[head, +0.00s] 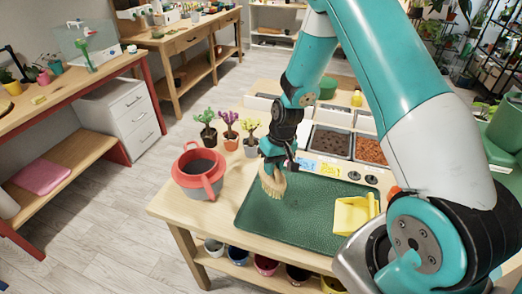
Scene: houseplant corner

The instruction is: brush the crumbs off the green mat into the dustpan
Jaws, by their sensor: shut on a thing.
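The green mat (300,222) lies on the wooden bench. My gripper (270,168) is shut on a brush (273,184) with pale bristles, near the mat's left back edge. The bristles hang down at the mat; I cannot tell whether they touch it. A yellow dustpan (352,213) sits at the mat's right side, partly hidden by my arm. Crumbs are too small to make out on the mat.
A grey and red watering can (200,172) stands left of the mat. Small potted plants (229,127) stand behind it. Soil trays (331,140) and labels (318,168) line the back. My arm hides the bench's right part.

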